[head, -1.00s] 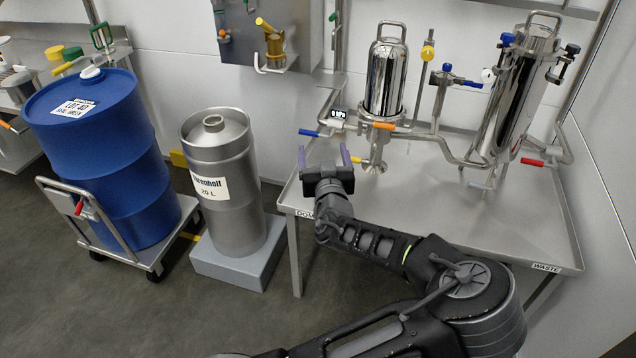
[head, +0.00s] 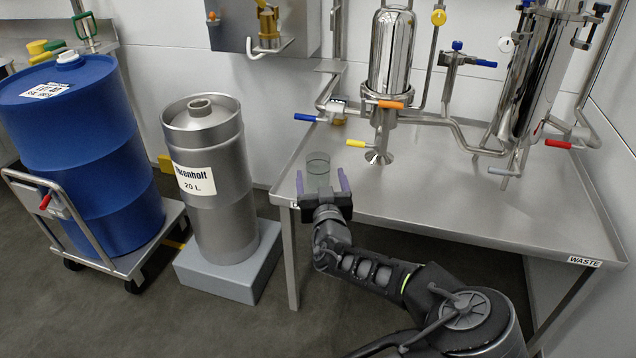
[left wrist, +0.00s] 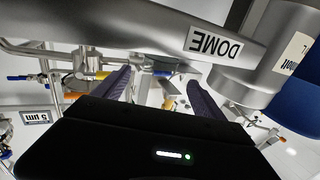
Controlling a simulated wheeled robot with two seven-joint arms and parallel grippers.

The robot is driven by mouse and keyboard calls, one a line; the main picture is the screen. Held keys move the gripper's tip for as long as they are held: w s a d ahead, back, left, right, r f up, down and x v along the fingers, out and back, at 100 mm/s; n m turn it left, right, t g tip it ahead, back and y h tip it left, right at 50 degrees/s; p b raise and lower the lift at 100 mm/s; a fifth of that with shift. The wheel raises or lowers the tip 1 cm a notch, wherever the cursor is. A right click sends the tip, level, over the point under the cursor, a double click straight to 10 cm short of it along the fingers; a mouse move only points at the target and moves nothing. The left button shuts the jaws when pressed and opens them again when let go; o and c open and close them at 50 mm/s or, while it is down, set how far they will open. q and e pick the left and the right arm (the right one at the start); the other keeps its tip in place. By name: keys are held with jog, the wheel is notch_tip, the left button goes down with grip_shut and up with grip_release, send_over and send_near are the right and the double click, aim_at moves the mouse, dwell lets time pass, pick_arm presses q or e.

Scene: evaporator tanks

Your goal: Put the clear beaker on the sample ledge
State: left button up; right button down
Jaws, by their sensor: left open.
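The clear beaker (head: 318,163) stands at the left end of the steel table, faint and see-through. My left gripper (head: 322,182) is open at the table's left edge, its two purple fingers pointing towards the beaker. The beaker shows between and just beyond the fingertips; I cannot tell whether they touch it. Its lower part is hidden by the gripper. In the left wrist view both fingers (left wrist: 160,82) are spread, and I cannot make out the beaker there. A small grey plate (head: 330,66) by the wall post may be the sample ledge; I cannot be sure. My right gripper is out of view.
The steel table (head: 470,215) has bare room in front and to the right. Polished tanks (head: 390,50), pipes and coloured valve handles stand at its back. A steel keg (head: 212,215) and a blue drum (head: 75,140) on a cart stand to the left.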

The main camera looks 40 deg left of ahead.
aim_at(318, 159)
pick_arm(q)
jog(key=shift+b+x, duration=0.35)
jog(key=shift+x, duration=0.75)
jog(key=shift+w+a, duration=0.1)
jog(key=shift+w, duration=0.1)
jog(key=shift+r, duration=0.1)
jog(key=b+x, duration=0.2)
jog(key=x, duration=0.3)
